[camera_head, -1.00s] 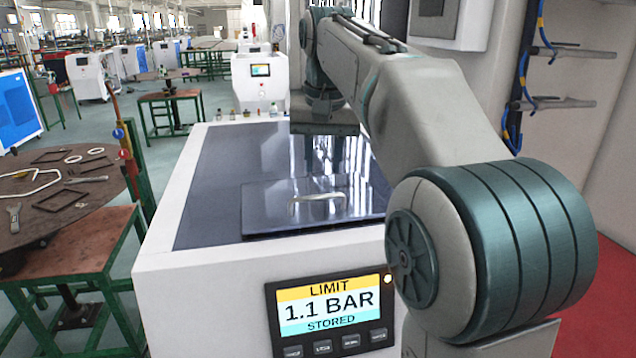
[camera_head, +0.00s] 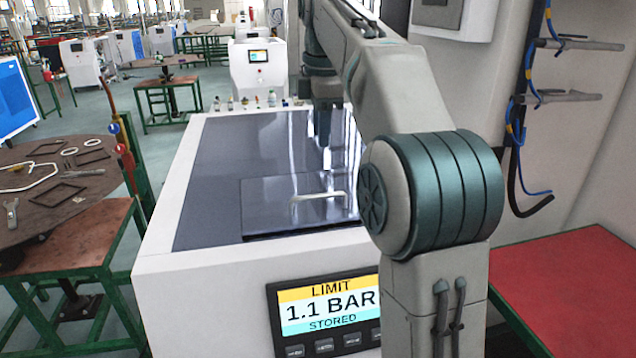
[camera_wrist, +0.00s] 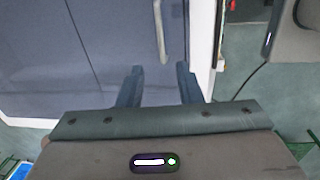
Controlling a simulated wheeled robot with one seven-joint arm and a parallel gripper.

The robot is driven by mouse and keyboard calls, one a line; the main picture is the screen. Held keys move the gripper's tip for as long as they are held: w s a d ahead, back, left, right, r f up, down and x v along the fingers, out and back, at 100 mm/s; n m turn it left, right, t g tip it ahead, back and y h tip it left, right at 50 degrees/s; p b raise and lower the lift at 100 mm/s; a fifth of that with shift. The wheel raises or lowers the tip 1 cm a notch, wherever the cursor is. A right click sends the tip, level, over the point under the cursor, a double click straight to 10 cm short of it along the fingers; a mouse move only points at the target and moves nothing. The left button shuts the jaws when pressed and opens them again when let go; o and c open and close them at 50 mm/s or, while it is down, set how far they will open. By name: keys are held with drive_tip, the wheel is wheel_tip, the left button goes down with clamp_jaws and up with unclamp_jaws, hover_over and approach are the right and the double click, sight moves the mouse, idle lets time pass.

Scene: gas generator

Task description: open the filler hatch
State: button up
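The filler hatch (camera_head: 275,215) is a dark, glossy square panel lying flat in the dark top of the white machine. Its pale bar handle (camera_head: 320,197) stands on the panel. In the wrist view the handle (camera_wrist: 160,35) runs nearly upright at the top, with its lower end ahead of the gap between my fingers. My gripper (camera_wrist: 160,82) is open, two blue-grey fingers apart with nothing between them. In the head view my gripper (camera_head: 327,158) hangs pointing down beyond the handle, partly merged with reflections. I cannot tell its exact height above the panel.
The machine's front screen (camera_head: 328,308) reads "LIMIT 1.1 BAR STORED". Small bottles (camera_head: 271,98) stand at the machine's far edge. A round table with tools (camera_head: 60,180) is at the left. A red tabletop (camera_head: 575,285) and a wall with hoses are at the right.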

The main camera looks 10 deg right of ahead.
sight(320, 195)
drive_tip(key=f, duration=0.4)
drive_tip(key=w+f+b, duration=0.1)
drive_tip(key=f, duration=0.8)
drive_tip(key=shift+w+f+b, duration=0.25)
drive_tip(key=shift+f+b, duration=0.05)
clamp_jaws()
drive_tip(key=shift+a, duration=0.1)
